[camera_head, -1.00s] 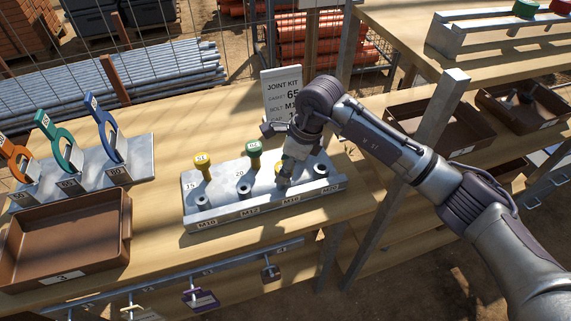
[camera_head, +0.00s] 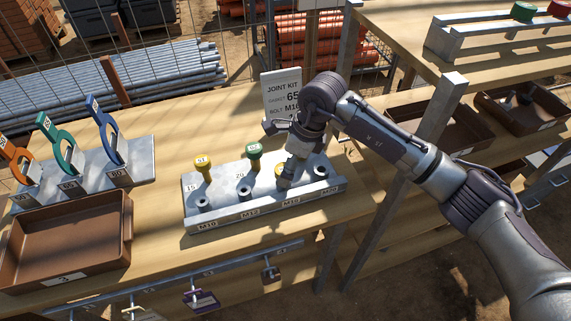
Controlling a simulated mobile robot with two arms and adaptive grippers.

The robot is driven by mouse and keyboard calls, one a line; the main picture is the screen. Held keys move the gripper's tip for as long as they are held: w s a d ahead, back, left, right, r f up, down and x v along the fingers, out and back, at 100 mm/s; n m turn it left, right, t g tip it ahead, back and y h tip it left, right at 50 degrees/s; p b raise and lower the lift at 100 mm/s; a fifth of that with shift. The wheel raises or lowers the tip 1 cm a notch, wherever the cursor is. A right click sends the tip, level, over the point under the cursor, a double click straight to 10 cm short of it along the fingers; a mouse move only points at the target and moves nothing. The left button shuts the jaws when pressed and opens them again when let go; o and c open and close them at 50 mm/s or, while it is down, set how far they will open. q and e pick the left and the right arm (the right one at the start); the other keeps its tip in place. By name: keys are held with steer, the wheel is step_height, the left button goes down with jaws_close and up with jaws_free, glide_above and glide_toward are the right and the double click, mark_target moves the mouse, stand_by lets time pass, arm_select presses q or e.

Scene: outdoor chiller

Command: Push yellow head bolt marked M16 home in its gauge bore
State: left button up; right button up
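The silver gauge block (camera_head: 222,220) has a front row of bores marked M10, M12, M16 and a last label I cannot read clearly. My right gripper (camera_head: 285,181) is over the M16 bore, pointing down. A small yellowish part (camera_head: 283,184) shows at its fingertips, apparently the bolt, mostly hidden by the fingers. I cannot tell how deep it sits or whether the fingers are closed on it. A yellow-headed gauge piece (camera_head: 203,162) stands by the 15 mark and a green-headed one (camera_head: 254,150) by the 20 mark. My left gripper is not in view.
A joint kit sign (camera_head: 283,92) stands behind the block, reading 65 and M16. Orange, green and blue ring gauges stand in a rack (camera_head: 135,160) at left, above an empty brown tray (camera_head: 65,245). A metal post (camera_head: 405,175) rises near my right arm.

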steer(key=p+v, duration=0.2)
steer(key=v, duration=0.3)
steer(key=shift+s+r, duration=0.1)
steer(key=shift+r, duration=0.1)
